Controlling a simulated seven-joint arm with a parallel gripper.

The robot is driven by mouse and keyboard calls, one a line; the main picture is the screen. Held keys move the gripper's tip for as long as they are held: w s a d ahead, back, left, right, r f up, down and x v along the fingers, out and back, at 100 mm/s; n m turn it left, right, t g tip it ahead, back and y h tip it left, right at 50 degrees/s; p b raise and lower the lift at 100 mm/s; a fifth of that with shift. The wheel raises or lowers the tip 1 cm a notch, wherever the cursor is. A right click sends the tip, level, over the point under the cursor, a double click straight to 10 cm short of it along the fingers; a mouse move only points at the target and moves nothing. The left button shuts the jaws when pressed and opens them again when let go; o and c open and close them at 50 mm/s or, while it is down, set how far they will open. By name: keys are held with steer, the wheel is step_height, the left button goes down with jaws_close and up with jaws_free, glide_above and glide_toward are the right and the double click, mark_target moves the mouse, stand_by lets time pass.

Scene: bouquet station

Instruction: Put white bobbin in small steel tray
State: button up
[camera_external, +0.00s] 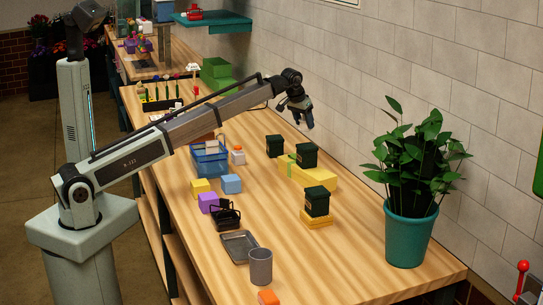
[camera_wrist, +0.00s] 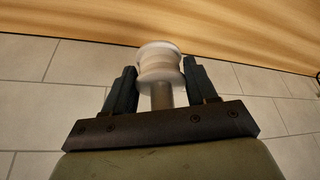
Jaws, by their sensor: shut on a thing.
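The white bobbin (camera_wrist: 160,62) is held between the two dark fingers of my gripper (camera_wrist: 161,82) in the wrist view, with a grey-beige stem or core below it. In the external view my gripper (camera_external: 302,117) is raised above the far right part of the table, near the wall. I cannot make out the bobbin there. The small steel tray (camera_external: 239,246) lies flat on the near part of the table, well below and in front of my gripper. It looks empty.
A grey cup (camera_external: 260,267) stands close beside the tray, and a black basket (camera_external: 227,214) sits just behind it. Green-black boxes and a yellow box (camera_external: 310,174) stand beneath my arm's right side. A potted plant (camera_external: 408,235) rises at right. Table right of the tray is clear.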

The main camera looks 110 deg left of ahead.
steer(key=w+d+r+m, duration=0.1)
steer(key=w+d+m, duration=0.1)
steer(key=w+d, duration=0.9)
steer(key=w+d+r+m+t+h, duration=0.15)
steer(key=w+d, duration=0.45)
steer(key=d, duration=0.6)
steer(key=w+d+m, duration=0.2)
steer(key=w+d, duration=0.4)
steer(key=d, duration=0.5)
steer(key=w+d+r+m+t, duration=0.15)
steer(key=w+d, duration=0.35)
steer(key=d, duration=0.7)
steer(key=d+m, duration=0.2)
steer(key=d, duration=1.2)
steer(key=m+h, duration=0.3)
steer(key=m, duration=0.2)
glide_above(243, 254)
step_height(243, 254, down, 5)
steer(key=shift+d+f, duration=0.1)
steer(key=shift+f, duration=4.4)
steer(key=shift+f, duration=0.1)
